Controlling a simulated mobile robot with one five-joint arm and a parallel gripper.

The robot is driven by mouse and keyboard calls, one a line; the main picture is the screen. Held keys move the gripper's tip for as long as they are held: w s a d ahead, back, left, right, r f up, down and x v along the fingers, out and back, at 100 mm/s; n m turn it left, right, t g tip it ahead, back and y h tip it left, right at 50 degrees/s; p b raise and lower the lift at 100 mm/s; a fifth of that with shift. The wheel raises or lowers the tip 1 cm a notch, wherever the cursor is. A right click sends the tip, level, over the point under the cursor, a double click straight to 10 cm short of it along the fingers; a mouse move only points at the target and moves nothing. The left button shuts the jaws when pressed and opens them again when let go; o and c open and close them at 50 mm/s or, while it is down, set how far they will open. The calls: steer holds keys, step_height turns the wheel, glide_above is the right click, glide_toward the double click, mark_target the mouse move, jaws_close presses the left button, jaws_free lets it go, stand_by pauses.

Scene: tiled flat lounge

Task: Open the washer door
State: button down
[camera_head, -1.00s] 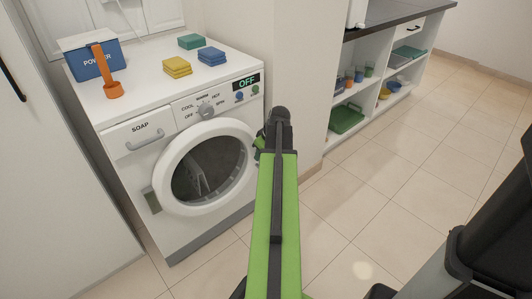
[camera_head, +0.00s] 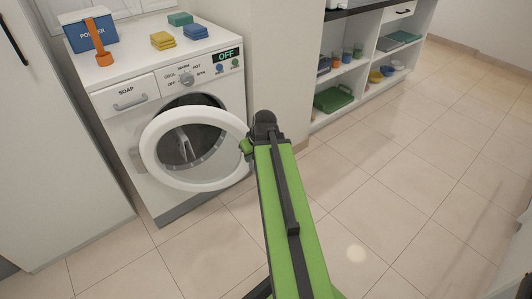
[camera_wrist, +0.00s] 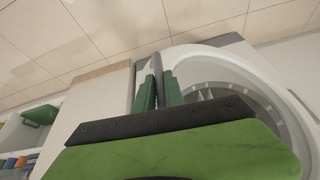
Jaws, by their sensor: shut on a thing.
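The white washer (camera_head: 234,92) stands at the left in the head view, its display reading OFF. Its round door (camera_head: 149,158) has a white ring and a dark window, and stands ajar, swung partly out from the front. My gripper (camera_head: 246,147) is at the door's right edge. In the wrist view my gripper's green fingers (camera_wrist: 158,90) are shut on a narrow grey piece, the door handle (camera_wrist: 156,63), beside the white door ring (camera_wrist: 262,62). The drum interior shows dimly behind the door. The arm hides part of the floor.
A blue powder box (camera_head: 90,36), an orange tool (camera_head: 101,48), and yellow (camera_head: 163,40), blue (camera_head: 196,31) and green (camera_head: 180,19) stacks sit on the washer top. A tall white cabinet (camera_head: 50,150) stands left. Shelves (camera_head: 360,75) stand at back right. Tiled floor before the washer is clear.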

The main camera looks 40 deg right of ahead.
steer(key=shift+a, duration=0.3)
steer(key=c, duration=1.4)
jaws_free()
steer(key=shift+d, duration=0.1)
steer(key=shift+c, duration=0.2)
steer(key=shift+r, duration=0.1)
steer(key=p+v, duration=0.7)
steer(key=shift+r, duration=0.4)
steer(key=shift+s, duration=0.1)
